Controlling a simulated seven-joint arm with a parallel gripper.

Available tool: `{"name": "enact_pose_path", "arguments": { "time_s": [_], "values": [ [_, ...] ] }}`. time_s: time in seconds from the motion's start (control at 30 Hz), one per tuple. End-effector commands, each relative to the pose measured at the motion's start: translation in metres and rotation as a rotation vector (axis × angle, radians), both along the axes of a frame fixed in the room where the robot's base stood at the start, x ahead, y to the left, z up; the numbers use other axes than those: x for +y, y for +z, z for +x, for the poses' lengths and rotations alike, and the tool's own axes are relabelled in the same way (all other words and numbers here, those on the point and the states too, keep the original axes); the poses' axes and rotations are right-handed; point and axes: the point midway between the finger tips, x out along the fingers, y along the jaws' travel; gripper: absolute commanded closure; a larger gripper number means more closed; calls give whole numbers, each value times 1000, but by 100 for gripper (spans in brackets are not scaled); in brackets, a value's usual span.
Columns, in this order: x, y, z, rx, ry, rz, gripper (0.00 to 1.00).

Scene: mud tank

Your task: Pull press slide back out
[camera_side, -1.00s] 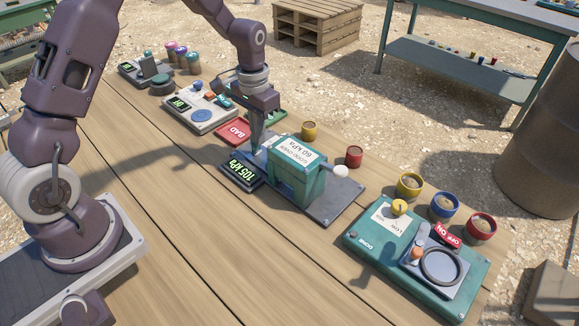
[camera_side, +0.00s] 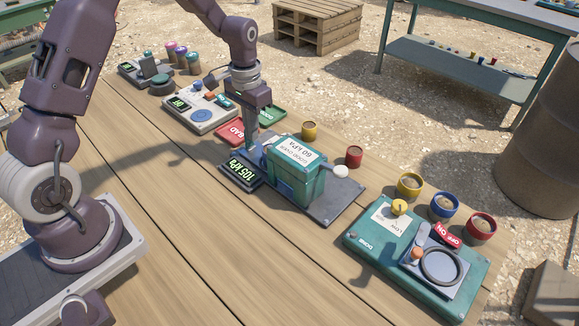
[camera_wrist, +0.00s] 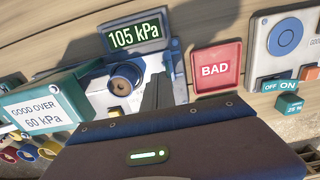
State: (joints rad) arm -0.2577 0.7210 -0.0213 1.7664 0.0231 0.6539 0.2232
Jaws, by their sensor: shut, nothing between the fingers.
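The press (camera_side: 296,180) is a teal box labelled "GOOD OVER 60 kPa" on a grey base plate, with a white knob (camera_side: 341,171) on its right side. Its display (camera_side: 240,170) reads 105 kPa, also in the wrist view (camera_wrist: 137,35). My gripper (camera_side: 252,146) is shut and empty, pointing down at the left end of the press, beside the teal box. In the wrist view, the shut fingers (camera_wrist: 158,92) are over the pale base, right of a dark round piece with a brown centre (camera_wrist: 125,78). I cannot tell whether they touch the slide, which is not clearly distinguishable.
A red BAD tray (camera_side: 232,132) and a green tray (camera_side: 272,115) lie behind the press. A yellow cup (camera_side: 309,131) and a red cup (camera_side: 354,157) stand at its far side. A teal station (camera_side: 415,260) is at the right. The front tabletop is clear.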

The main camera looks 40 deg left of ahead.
Motion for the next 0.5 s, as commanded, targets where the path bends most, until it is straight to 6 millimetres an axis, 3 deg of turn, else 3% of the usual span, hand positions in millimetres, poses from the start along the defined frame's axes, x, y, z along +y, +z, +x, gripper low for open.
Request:
{"name": "enact_pose_path", "arguments": {
  "time_s": [0.5],
  "values": [
    [8, 0, 0, 1, 1, 0, 100]
  ]
}}
